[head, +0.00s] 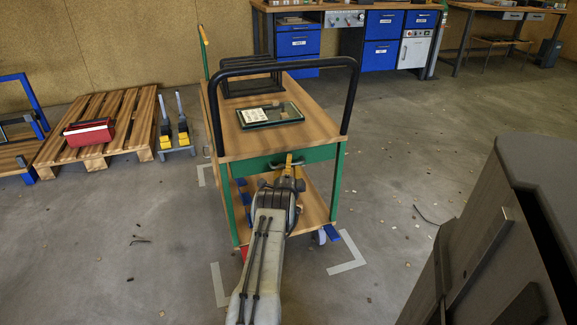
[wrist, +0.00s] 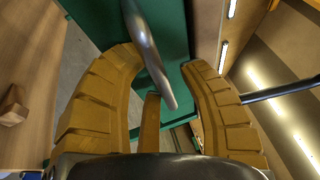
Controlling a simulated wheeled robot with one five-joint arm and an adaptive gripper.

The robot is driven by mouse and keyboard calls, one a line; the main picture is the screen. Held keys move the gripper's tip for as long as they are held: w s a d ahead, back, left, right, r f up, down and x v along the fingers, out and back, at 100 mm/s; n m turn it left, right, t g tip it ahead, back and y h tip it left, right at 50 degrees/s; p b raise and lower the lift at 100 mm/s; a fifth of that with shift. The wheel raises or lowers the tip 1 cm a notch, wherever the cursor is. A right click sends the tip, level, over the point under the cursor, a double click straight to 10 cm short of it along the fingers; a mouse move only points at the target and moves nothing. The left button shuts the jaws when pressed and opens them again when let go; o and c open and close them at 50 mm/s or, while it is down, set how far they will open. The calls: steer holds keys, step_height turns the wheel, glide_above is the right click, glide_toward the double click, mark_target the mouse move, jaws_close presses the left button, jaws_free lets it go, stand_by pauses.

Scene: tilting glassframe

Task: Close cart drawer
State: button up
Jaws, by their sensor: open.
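The cart (head: 225,142) has a wooden top, green legs and a lower shelf in the head view. Its green drawer front (head: 253,165) faces me under the top, and it fills the upper part of the wrist view (wrist: 100,22). I cannot tell how far out the drawer stands. The grey bar handle (wrist: 150,55) lies between my yellow fingers. My gripper (head: 289,166) is open at the handle, with the fingers (wrist: 160,65) on either side of it. Whether they touch the handle is unclear. My arm hides part of the drawer front and lower shelf.
A framed panel (head: 269,115) lies on the cart top below a black push bar (head: 284,66). A dark grey cabinet (head: 500,240) stands close at right. A pallet with a red box (head: 88,132) is at left. Floor beside the cart is mostly clear.

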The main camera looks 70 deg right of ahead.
steer(key=shift+w+a+f, duration=0.1)
steer(key=shift+w+f, duration=0.05)
steer(key=shift+f, duration=0.1)
steer(key=shift+a+f, duration=0.1)
steer(key=shift+a, duration=0.25)
steer(key=v, duration=1.1)
steer(key=shift+s+r, duration=0.2)
steer(key=shift+s, duration=0.1)
